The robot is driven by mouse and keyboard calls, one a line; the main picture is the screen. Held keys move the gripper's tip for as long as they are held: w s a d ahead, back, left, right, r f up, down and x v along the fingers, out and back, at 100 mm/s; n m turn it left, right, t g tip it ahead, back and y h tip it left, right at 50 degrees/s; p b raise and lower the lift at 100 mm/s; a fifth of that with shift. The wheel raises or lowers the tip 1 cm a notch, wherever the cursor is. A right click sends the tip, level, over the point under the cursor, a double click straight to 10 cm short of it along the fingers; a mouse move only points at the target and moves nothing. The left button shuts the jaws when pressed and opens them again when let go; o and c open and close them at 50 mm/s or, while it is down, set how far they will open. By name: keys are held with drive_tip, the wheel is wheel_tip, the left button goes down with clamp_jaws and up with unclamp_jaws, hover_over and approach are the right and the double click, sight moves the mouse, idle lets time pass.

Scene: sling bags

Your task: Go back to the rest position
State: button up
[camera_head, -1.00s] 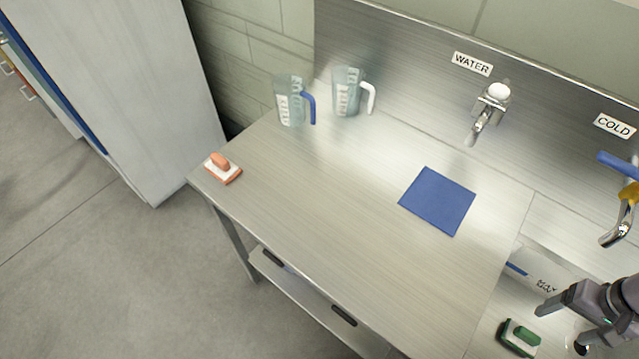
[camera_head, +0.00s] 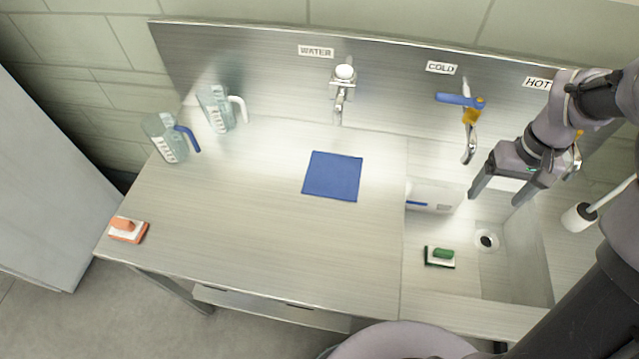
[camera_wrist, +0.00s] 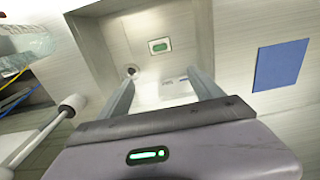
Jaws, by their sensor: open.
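My gripper (camera_head: 497,196) is open and empty, held above the sink basin (camera_head: 518,284) at the right of the head view. In the wrist view its two fingers (camera_wrist: 160,88) stand apart with the basin floor and a white container below. My arm comes in from the right edge of the head view. Nothing is between the fingers that I can tell as gripped.
A white container (camera_head: 436,196) and green brush (camera_head: 440,257) lie in the basin. The cold tap (camera_head: 468,130) is close left of my gripper. A blue mat (camera_head: 333,176), two jugs (camera_head: 166,137) (camera_head: 217,107) and an orange brush (camera_head: 128,229) are on the counter.

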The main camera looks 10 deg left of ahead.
drive_tip(key=shift+a, duration=0.1)
drive_tip(key=s+a+r+m+t+y+b, duration=0.1)
drive_tip(key=s+a+r+m+t+b, duration=0.1)
drive_tip(key=s+a, duration=0.6)
drive_tip(key=s+a+r+m+t+y+b, duration=0.1)
drive_tip(key=s+a+r+m+t+b, duration=0.1)
drive_tip(key=s+a+r, duration=0.4)
drive_tip(key=s+a+t+b, duration=0.1)
drive_tip(key=s+a, duration=0.1)
drive_tip(key=s, duration=0.1)
drive_tip(key=shift+r+m+t, duration=0.15)
drive_tip(key=shift+m+t, duration=0.25)
drive_tip(key=shift+s, duration=0.1)
